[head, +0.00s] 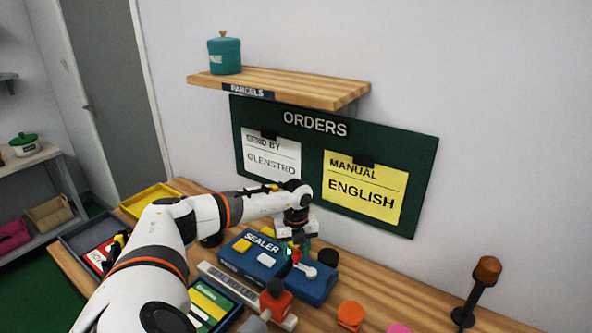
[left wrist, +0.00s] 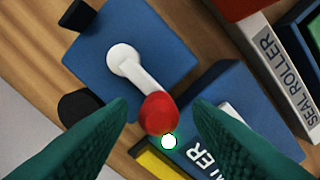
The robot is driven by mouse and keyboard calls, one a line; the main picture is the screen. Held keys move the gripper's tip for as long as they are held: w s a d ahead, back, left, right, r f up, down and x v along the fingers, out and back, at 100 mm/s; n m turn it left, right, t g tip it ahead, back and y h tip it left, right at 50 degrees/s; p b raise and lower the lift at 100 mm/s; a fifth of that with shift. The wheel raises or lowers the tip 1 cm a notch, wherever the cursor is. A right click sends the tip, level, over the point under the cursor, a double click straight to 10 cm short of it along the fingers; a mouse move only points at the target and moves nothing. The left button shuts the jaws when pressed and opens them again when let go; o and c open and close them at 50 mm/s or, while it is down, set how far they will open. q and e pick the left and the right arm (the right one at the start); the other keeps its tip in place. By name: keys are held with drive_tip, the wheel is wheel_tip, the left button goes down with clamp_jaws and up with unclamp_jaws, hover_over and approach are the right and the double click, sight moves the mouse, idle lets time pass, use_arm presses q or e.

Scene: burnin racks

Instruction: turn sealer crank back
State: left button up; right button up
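The blue sealer (head: 255,252) stands on the wooden bench, and its lettered part also shows in the left wrist view (left wrist: 235,95). Beside it is a blue block (head: 318,288) carrying the crank, a white arm (left wrist: 140,72) on a round white hub with a red knob (left wrist: 158,112). In the left wrist view the arm runs from the hub down and right to the knob. My left gripper (head: 297,246) is over the crank. Its green fingers (left wrist: 161,108) are open, with the knob between their tips; contact cannot be told. My right gripper is not in view.
A seal roller strip (head: 220,282) and a framed tray (head: 212,308) lie in front of the sealer. A dark round piece (head: 328,257) stands behind the crank block. An orange piece (head: 350,315) and a dark post with a brown knob (head: 478,290) stand to the right.

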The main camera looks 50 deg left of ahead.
use_arm(q)
wheel_tip(320, 180, up, 12)
drive_tip(key=b, duration=0.2)
idle(0.4)
idle(0.5)
